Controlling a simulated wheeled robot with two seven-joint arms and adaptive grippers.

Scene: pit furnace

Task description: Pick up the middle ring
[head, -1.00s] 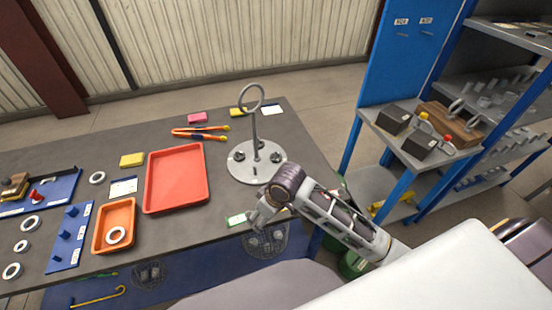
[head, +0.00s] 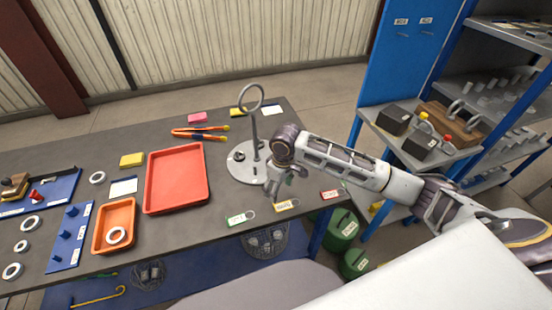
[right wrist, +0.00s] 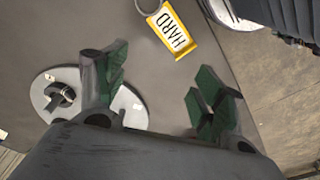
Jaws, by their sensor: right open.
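Three small tags with rings lie along the table's front right edge in the head view: a green tag (head: 240,218), a yellow tag (head: 287,205) in the middle and a red tag (head: 330,194). In the right wrist view the yellow tag (right wrist: 175,32) reads HARD, and its grey ring (right wrist: 149,5) is cut by the top edge. My right gripper (head: 287,186) is open and empty, near the yellow tag; its fingers (right wrist: 160,70) show apart in the wrist view. Several loose white rings, one of them small (head: 21,246), lie far left. My left gripper is out of view.
A round metal stand (head: 243,170) with an upright rod and loop is close behind my right gripper. A red tray (head: 176,180) and an orange tray (head: 115,218) sit to the left. A blue shelf rack (head: 470,100) stands at right.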

